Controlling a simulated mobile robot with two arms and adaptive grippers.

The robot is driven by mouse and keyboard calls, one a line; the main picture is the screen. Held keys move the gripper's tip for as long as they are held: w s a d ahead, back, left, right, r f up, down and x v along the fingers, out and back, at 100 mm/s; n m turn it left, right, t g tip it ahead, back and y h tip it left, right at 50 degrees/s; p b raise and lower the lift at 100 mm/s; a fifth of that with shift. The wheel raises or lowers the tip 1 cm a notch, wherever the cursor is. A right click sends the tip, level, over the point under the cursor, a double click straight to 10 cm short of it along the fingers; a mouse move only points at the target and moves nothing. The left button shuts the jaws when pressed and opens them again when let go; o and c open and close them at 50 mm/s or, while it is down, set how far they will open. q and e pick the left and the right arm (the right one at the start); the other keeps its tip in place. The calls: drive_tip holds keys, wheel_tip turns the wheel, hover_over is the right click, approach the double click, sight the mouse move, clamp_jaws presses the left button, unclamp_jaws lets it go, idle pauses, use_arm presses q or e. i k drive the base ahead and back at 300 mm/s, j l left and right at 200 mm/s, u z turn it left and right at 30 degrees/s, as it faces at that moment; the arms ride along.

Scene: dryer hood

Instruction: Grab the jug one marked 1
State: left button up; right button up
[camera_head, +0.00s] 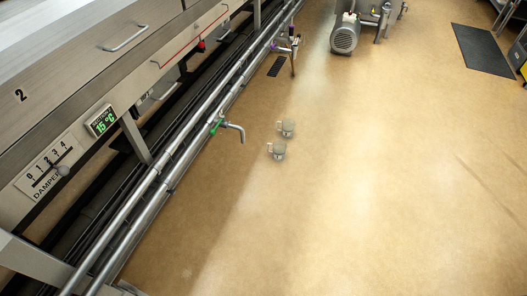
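Two small clear jugs stand on the tan floor, right of the pipes. The nearer jug (278,150) is slightly to the left, and the farther jug (287,128) is just behind it. They are close together and look upright. Both are too small to read any number on them, so I cannot tell which is marked 1. Neither of my grippers is in view.
Steel pipes (185,152) run along the machine at left, with a green-handled tap (228,128) jutting out. A damper lever (62,170) and a 15 °C display (102,121) are on the machine. A motor (345,33) stands far back.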

sight(279, 147)
drive_tip(key=i+l+u, duration=0.15)
drive_tip(key=u, duration=0.2)
drive_tip(key=i+l+u, duration=0.15)
drive_tip(key=u, duration=0.2)
drive_tip(key=i+l+u, duration=0.1)
drive_tip(key=l+u, duration=0.25)
drive_tip(key=i+l+u, duration=0.2)
drive_tip(key=l, duration=0.45)
drive_tip(key=i+l+u, duration=0.15)
drive_tip(key=l, duration=0.55)
drive_tip(key=i+l+u, duration=0.2)
drive_tip(key=l, duration=0.5)
drive_tip(key=l+u, duration=0.15)
drive_tip(key=l, duration=0.55)
